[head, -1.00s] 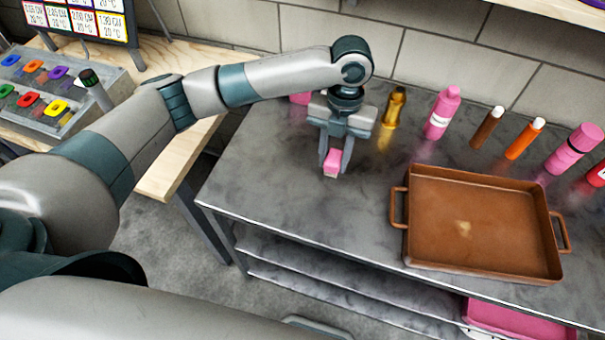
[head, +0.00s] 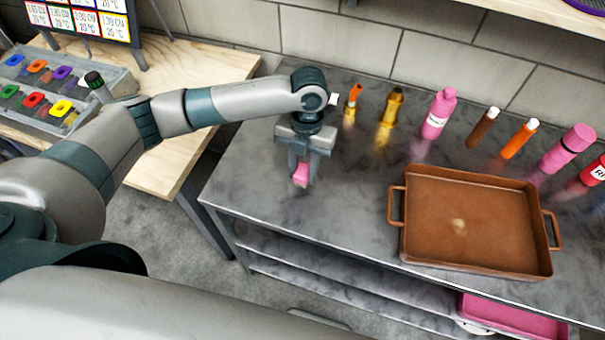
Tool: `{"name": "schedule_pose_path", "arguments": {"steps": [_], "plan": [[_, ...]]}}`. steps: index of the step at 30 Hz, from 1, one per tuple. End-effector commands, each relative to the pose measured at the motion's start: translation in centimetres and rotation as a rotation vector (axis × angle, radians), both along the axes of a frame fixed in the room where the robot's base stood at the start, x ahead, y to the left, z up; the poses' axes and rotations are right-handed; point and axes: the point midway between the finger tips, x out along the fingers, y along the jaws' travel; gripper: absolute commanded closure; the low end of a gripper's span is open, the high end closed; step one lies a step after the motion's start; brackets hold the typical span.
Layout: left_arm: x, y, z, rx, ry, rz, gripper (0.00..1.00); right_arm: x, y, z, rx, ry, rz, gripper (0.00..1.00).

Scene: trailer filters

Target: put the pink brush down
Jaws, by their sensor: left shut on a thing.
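The pink brush (head: 301,176) is between the fingers of my left gripper (head: 301,172), which is shut on it and points down. It is over the left part of the grey metal table (head: 265,222). Only a small pink block of the brush shows below the gripper; the rest is hidden. I cannot tell whether the brush touches the tabletop. My right gripper is not in view.
A brown tray (head: 475,172) with side handles stands on the table at the right. Several bottles, including a pink bottle (head: 439,112) and a golden bottle (head: 390,105), line the back. A wooden bench (head: 165,160) stands at the left. The table's front left is bare.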

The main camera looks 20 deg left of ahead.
Motion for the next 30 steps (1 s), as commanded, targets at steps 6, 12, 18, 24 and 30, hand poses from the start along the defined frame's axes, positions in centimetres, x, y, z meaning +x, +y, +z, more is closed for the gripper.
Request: {"name": "schedule_pose_path", "arguments": {"steps": [6,12,18,24,30], "plan": [[0.0,0.0,-2.3,0.001,0.001,0.001,0.95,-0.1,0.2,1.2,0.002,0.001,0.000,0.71],[0.0,0.1,-2.9,0.001,0.000,0.000,0.95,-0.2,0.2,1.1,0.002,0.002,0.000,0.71],[0.0,0.0,-3.0,0.001,0.000,0.000,0.95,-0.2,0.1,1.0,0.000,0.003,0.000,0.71],[0.0,0.1,-3.1,0.001,0.000,0.000,0.52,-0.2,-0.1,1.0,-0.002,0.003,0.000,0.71],[0.0,0.0,-3.1,0.001,0.000,0.000,0.52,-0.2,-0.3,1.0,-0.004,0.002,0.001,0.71]]}}
